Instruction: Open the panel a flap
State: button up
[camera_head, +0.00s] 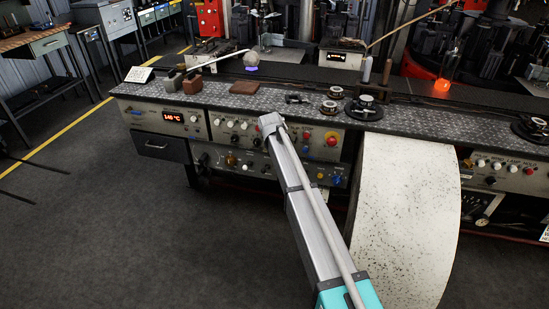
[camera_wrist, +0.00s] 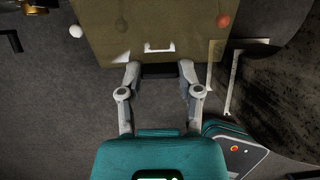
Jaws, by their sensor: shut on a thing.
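In the wrist view, a flat beige-brown plate (camera_wrist: 130,28) with a white bracket-shaped mark fills the top middle; I take it for the panel a flap. My gripper (camera_wrist: 158,71) has its two fingers on either side of a dark bar at the plate's lower edge and is shut on it. Whether this bar is a handle or the plate's own edge is hard to tell. In the head view, the control console's knob panel (camera_head: 228,124) lies behind my arm. My gripper is hidden there, and the flap cannot be made out clearly.
A large speckled white curved sheet (camera_head: 405,210) hangs at the console's right. The patterned worktop (camera_head: 300,104) carries tools and brown blocks (camera_head: 193,84). A dark drawer (camera_head: 160,147) sits at the left. The floor (camera_head: 130,230) in front is clear.

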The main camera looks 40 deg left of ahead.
jog(key=shift+s+d+f, duration=0.15)
jog(key=shift+s+f, duration=0.05)
jog(key=shift+s, duration=0.05)
grip_shut()
jog(key=s+d+f+t+y+b, duration=0.3)
jog(key=s+t+b, duration=0.4)
jog(key=b, duration=0.8)
jog(key=t+y, duration=0.1)
jog(key=t, duration=0.1)
jog(key=shift+s+f+t+b, duration=0.15)
jog(key=shift+s+t+b, duration=0.05)
jog(key=shift+t+b, duration=0.15)
